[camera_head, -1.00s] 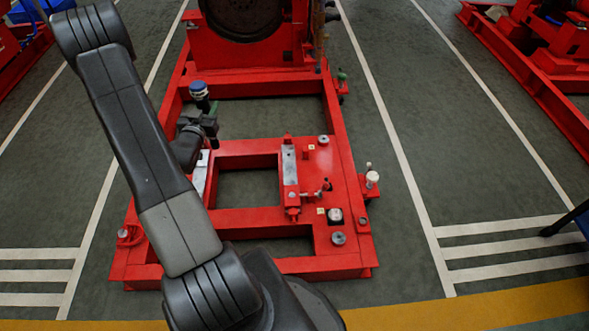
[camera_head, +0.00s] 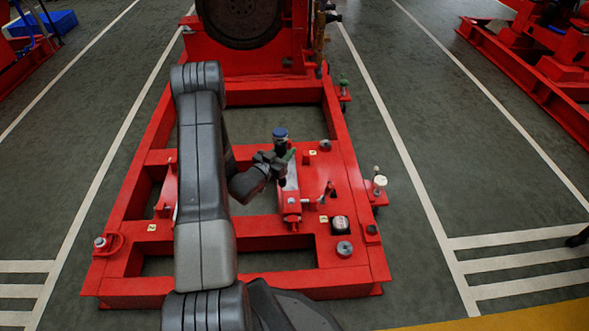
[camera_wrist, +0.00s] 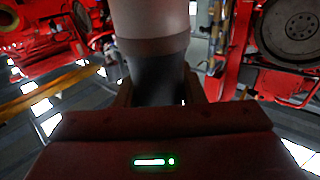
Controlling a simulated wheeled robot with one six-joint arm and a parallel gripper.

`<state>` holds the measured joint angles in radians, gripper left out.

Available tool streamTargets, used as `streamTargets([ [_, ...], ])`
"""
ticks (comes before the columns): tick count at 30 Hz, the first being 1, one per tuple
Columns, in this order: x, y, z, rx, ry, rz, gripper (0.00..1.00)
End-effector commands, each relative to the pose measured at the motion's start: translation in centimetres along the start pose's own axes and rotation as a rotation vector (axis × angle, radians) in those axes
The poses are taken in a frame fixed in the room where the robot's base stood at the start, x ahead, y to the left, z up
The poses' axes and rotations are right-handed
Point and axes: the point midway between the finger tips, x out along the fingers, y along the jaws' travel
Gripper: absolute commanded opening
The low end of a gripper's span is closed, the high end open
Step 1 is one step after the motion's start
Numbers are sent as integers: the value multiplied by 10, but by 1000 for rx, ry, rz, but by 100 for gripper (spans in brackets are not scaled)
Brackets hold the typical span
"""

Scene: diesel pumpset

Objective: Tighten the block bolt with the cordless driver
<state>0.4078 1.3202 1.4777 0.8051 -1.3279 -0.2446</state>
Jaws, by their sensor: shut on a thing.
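My gripper (camera_head: 279,158) is shut on the cordless driver (camera_head: 280,135), which has a blue top and a dark body and stands roughly upright. In the wrist view the driver (camera_wrist: 152,75) is a pale and dark cylinder between the fingers. The driver is over the right side of the red base frame, near the far end of a grey metal block (camera_head: 291,198) on a red mount. The gripper hides the driver's lower end. I cannot tell which fitting is the block bolt, nor whether the driver touches anything.
The red base frame (camera_head: 118,248) carries several fittings, including a round grey one (camera_head: 344,248) and a white-topped post (camera_head: 379,182). A red machine with a large dark wheel (camera_head: 243,18) stands at the far end. Open floor (camera_head: 430,130) lies to the right.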

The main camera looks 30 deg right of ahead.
Motion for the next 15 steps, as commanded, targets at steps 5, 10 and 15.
streamTargets([
  [5, 13, 23, 30, 0, 3, 51, 0],
  [10, 17, 31, 38, 0, 3, 68, 0],
  [15, 17, 31, 37, 0, 3, 69, 0],
])
